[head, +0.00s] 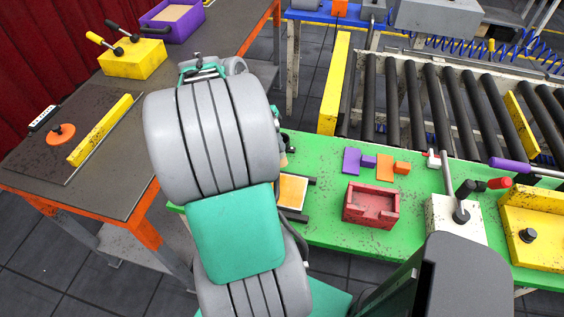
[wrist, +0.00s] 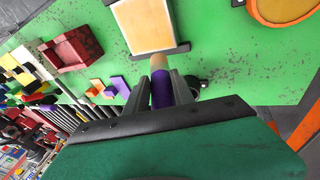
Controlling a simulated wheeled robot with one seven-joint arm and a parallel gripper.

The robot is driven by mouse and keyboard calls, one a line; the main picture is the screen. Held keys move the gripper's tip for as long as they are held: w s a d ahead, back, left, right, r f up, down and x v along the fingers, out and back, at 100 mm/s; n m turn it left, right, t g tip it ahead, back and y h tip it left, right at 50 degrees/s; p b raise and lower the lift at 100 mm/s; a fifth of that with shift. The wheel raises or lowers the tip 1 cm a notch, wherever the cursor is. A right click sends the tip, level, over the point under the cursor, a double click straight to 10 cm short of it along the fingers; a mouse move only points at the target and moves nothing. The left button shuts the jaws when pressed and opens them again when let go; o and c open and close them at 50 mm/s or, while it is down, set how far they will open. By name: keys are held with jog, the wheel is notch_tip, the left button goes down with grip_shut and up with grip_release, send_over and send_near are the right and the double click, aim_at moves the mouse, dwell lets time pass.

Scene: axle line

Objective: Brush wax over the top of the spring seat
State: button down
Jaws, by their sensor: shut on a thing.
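My gripper (wrist: 165,82) is shut on a brush with a purple handle (wrist: 161,94) and a tan end (wrist: 158,65), seen in the wrist view. The tan end points toward a square orange-edged block (wrist: 147,22) with a pale tan top, probably the spring seat. The end appears close to the dark bar at the block's near edge; I cannot tell whether it touches. In the head view the block (head: 291,191) sits between dark bars on the green table, partly behind my arm. My arm hides the gripper and brush there.
The green table (head: 330,225) also holds a red tray (head: 370,206), small purple and orange blocks, and a white lever box (head: 456,218). A round orange-rimmed thing (wrist: 288,8) lies near the block in the wrist view. A roller conveyor (head: 440,95) stands behind.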

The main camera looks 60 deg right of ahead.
jog(key=shift+r+p, duration=1.7)
jog(key=shift+r, duration=0.6)
